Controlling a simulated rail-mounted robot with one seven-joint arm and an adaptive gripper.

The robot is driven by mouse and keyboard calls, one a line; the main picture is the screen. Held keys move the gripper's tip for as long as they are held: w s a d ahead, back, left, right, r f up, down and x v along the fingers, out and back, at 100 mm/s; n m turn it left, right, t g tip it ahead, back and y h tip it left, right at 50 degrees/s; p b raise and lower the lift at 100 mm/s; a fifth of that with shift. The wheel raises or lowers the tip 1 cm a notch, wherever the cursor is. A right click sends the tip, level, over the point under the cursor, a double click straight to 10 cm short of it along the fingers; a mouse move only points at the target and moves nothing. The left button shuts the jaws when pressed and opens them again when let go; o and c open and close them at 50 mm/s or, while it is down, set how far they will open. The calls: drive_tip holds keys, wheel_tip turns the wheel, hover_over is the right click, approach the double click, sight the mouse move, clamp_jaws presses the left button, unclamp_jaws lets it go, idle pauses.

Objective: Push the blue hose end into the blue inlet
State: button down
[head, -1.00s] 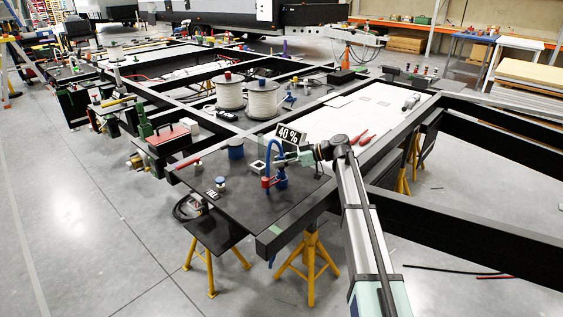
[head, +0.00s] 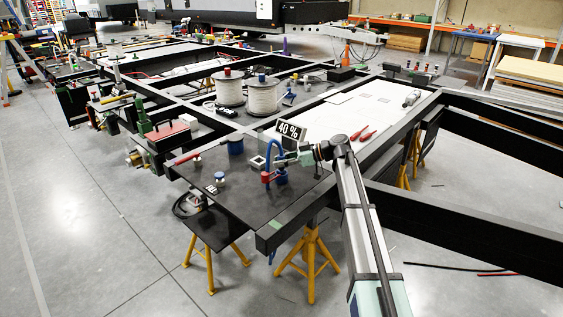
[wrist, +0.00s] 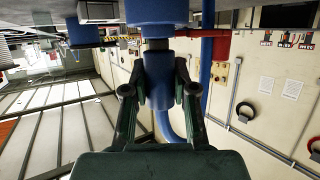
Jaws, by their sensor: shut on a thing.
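The blue hose (head: 266,154) arches up beside my gripper (head: 284,161) at the near end of the dark board. In the wrist view, my gripper (wrist: 159,92) is shut on the blue hose end (wrist: 158,75), with a finger on each side. The wide blue inlet (wrist: 153,10) is in line with the hose end in that view, which looks upside down. A short dark section (wrist: 155,44) shows between them; I cannot tell whether the tip is inside the inlet. In the head view the blue inlet (head: 281,175) stands on the board, below my gripper.
A red fitting (head: 267,177) stands just left of the blue inlet. A "40 %" sign (head: 290,131) is close behind my gripper. A blue cup (head: 236,145) and a small white-topped piece (head: 219,178) stand farther left. The board's front left is mostly clear.

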drive_tip(key=shift+f, duration=0.4)
drive_tip(key=c, duration=0.8)
unclamp_jaws()
drive_tip(key=shift+c, duration=0.2)
drive_tip(key=shift+d+r, duration=0.1)
drive_tip(key=shift+d, duration=0.05)
drive_tip(key=v, duration=1.1)
drive_tip(key=shift+d, duration=0.4)
drive_tip(key=shift+r, duration=0.1)
